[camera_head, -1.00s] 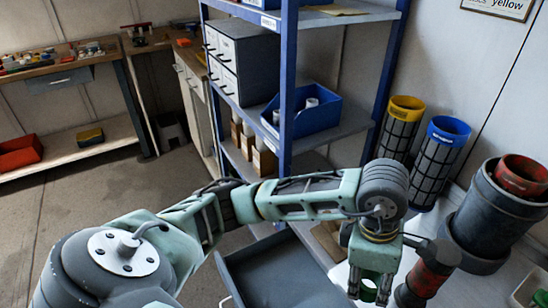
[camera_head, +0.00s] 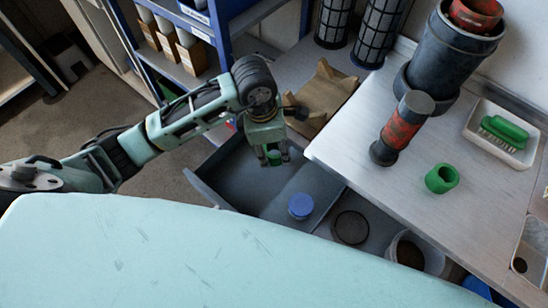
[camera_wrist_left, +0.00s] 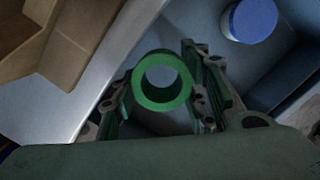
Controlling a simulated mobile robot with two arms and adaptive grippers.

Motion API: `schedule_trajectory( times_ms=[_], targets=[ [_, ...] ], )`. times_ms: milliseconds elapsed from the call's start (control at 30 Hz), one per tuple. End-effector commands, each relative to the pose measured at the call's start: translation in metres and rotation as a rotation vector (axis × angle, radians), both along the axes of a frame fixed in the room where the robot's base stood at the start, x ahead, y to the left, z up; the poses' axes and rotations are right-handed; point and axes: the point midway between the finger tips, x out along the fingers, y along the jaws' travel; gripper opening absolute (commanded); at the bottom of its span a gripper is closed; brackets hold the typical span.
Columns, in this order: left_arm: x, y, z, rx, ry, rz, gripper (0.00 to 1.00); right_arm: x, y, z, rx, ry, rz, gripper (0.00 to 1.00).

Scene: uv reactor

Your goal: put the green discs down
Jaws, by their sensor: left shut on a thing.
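My left gripper (camera_head: 274,158) is shut on a green ring-shaped disc (camera_head: 274,155), with its fingers pointing down. In the left wrist view the green disc (camera_wrist_left: 160,104) sits between the two fingers, its hole facing the camera. They are over an open dark grey drawer (camera_head: 235,175), beside the left edge of the metal worktop. A second green disc (camera_head: 434,183), thick and with a hole, rests on the worktop (camera_head: 400,215) to the right. My right gripper is not in view.
The drawer area holds a blue round cap (camera_head: 300,205), which also shows in the left wrist view (camera_wrist_left: 250,20). A dark round lid (camera_head: 350,227) lies nearby. A red and black cylinder (camera_head: 403,128) and a white tray with a green brush (camera_head: 504,132) stand on the worktop.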

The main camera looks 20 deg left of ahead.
Motion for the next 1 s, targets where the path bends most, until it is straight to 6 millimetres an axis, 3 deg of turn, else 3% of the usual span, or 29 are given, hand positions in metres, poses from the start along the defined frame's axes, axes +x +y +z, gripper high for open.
schedule_trajectory(
  times_ms=[100,333,533,900,933,1000],
  targets=[
    [-0.001,-0.001,-0.019,-0.002,0.001,0.001,0.16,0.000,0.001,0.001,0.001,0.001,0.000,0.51],
    [0.000,-0.001,-0.036,-0.001,0.001,0.001,0.16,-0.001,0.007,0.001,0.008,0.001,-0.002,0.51],
    [0.000,-0.001,-0.063,-0.002,0.000,0.001,0.16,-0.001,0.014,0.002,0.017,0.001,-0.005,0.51],
    [0.001,0.000,-0.070,-0.001,-0.003,-0.001,0.15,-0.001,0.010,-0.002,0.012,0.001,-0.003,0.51],
    [0.001,0.000,-0.070,-0.001,-0.003,-0.001,0.42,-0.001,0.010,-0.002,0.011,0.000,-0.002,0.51],
    [0.001,0.000,-0.069,-0.001,-0.003,-0.001,0.48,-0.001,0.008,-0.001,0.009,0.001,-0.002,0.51]
  ],
)
